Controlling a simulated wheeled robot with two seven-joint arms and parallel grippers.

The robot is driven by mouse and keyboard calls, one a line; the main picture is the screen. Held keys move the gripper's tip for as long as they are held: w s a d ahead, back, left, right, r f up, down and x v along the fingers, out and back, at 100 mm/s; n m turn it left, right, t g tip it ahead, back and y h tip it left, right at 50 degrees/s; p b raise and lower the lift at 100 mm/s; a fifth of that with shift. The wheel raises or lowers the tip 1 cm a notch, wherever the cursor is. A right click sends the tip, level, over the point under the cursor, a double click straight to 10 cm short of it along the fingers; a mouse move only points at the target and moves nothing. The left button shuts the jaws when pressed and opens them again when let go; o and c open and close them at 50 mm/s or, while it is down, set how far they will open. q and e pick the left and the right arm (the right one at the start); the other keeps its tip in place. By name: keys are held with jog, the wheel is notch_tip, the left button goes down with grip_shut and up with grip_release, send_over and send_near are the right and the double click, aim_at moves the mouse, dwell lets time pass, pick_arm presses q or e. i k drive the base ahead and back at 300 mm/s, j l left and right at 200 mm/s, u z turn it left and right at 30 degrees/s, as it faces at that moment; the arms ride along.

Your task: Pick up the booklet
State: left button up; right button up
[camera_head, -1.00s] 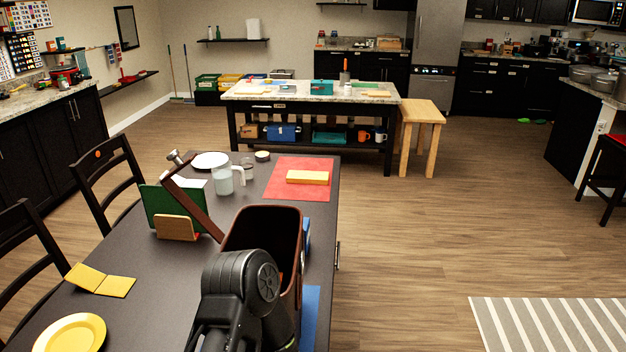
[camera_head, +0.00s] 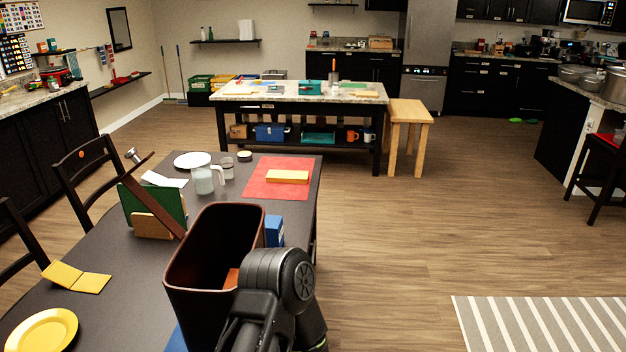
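A flat yellow piece in two joined halves (camera_head: 76,277), like a small open booklet, lies on the dark table (camera_head: 125,306) at the left. A green upright panel or cover (camera_head: 168,203) stands behind a small wooden holder (camera_head: 152,227); I cannot tell whether it is a booklet. My black arm comes in at the bottom middle, in front of the brown bin. Its gripper is not visible, and no other gripper shows.
The tall brown bin (camera_head: 187,277) holds something orange. A dark brown bar (camera_head: 150,205) leans by the green panel. A yellow plate (camera_head: 42,331), clear pitcher (camera_head: 203,181), white plate (camera_head: 192,160) and red mat (camera_head: 260,188) are on the table.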

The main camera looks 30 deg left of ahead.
aim_at(273, 176)
jog(key=i+l, duration=0.4)
jog(key=i+l+u, duration=0.15)
jog(key=i+l, duration=0.25)
jog(key=l, duration=0.2)
jog(key=i+u, duration=0.35)
jog(key=i, duration=0.35)
jog(key=i+l+u, duration=0.1)
jog(key=i+u, duration=0.3)
jog(key=i, duration=0.35)
jog(key=i+u, duration=0.2)
jog(key=i, duration=0.4)
jog(key=i+l+u, duration=0.15)
jog(key=i, duration=0.4)
jog(key=i+l+u, duration=0.2)
jog(key=i, duration=0.4)
